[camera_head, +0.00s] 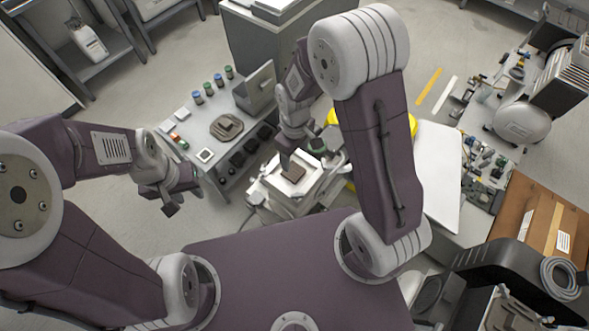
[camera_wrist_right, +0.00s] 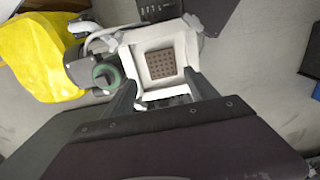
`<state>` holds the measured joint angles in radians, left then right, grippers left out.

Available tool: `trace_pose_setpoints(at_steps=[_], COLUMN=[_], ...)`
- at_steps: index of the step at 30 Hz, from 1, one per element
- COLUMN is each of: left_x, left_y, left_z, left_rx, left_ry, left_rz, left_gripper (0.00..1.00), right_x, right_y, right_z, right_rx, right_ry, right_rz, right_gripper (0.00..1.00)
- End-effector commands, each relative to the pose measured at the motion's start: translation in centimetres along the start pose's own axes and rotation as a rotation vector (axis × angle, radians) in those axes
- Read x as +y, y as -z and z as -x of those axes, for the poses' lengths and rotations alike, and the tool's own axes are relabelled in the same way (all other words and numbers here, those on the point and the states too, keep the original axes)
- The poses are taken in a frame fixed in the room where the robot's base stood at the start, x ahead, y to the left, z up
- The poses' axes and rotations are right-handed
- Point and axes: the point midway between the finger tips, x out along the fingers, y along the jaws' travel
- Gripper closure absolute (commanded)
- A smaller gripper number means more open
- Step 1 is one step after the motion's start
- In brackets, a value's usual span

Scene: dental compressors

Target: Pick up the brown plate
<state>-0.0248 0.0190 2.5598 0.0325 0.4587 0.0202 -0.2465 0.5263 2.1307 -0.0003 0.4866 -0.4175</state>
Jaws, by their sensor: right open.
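The brown plate is a small square plate with rows of holes. In the right wrist view the brown plate (camera_wrist_right: 162,64) lies inside a white square frame (camera_wrist_right: 140,45). In the head view the brown plate (camera_head: 293,173) shows on top of a white machine (camera_head: 262,190), partly covered by my right gripper. My right gripper (camera_head: 287,160) points down over the machine. In the right wrist view its two fingers (camera_wrist_right: 162,92) are spread apart, with nothing between them, on the near side of the plate. My left gripper (camera_head: 181,199) hangs at the left, away from the plate; its finger gap is unclear.
A yellow object (camera_wrist_right: 38,55) and a round green-rimmed part (camera_wrist_right: 106,76) stand left of the frame. A cardboard box (camera_head: 530,215) stands at the right.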

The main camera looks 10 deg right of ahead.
Motion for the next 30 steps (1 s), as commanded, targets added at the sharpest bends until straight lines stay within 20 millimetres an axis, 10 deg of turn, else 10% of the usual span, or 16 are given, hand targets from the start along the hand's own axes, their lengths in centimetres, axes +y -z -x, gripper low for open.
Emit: trace_pose_setpoints(at_steps=[21,30], left_x=[0.0,0.0], left_y=[-0.1,-0.1], left_z=[-1.0,-1.0], left_rx=[0.0,0.0], left_ry=[0.0,0.0], left_rz=[0.0,0.0], left_gripper=[0.64,0.64], right_x=[-0.1,-0.1], right_y=[0.3,0.4], right_z=[-8.5,-9.0], right_rx=[0.0,0.002], right_ry=[0.0,-0.001], right_rz=[-0.002,-0.002], right_gripper=[0.33,0.38])
